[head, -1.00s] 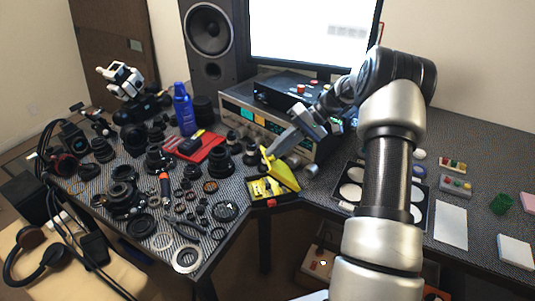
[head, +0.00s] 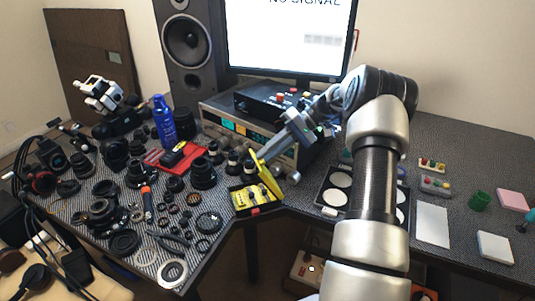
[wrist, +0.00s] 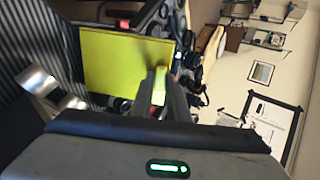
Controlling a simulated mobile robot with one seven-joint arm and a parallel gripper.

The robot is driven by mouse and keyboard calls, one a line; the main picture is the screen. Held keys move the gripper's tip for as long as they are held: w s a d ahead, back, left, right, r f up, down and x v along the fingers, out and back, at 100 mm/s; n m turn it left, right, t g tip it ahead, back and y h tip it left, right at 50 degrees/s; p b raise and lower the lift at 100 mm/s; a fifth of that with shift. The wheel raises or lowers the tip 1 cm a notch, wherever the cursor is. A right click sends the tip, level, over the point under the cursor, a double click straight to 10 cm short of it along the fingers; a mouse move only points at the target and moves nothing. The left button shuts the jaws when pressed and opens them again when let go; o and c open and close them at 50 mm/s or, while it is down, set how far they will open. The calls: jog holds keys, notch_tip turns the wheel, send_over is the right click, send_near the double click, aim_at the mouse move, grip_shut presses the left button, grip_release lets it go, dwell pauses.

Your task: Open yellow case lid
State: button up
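The yellow case (head: 256,209) sits at the front edge of the desk, with small dark items in its base. Its yellow lid (head: 270,181) stands raised and tilted along the right side of the base. The lid also fills the upper left middle of the wrist view (wrist: 112,62). My gripper (head: 264,157) reaches down from the upper right, with its tips at the lid's upper edge. Its fingers look close together in the wrist view (wrist: 160,88), against the right part of the lid. I cannot tell exactly where they touch it.
Dark lens parts crowd the desk to the left. A red tray (head: 176,156) and a blue bottle (head: 164,122) stand behind the case. Instruments (head: 240,127) stand behind my gripper. A black-framed tray with round white discs (head: 334,196) lies to the right.

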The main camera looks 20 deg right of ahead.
jog(key=o, duration=0.4)
jog(key=shift+d+f, duration=0.3)
jog(key=shift+d, duration=0.05)
jog(key=shift+o, duration=0.2)
jog(key=shift+a+r, duration=0.15)
jog(key=shift+r, duration=0.05)
notch_tip(320, 180, up, 10)
jog(key=p, duration=0.1)
jog(key=shift+f, duration=0.1)
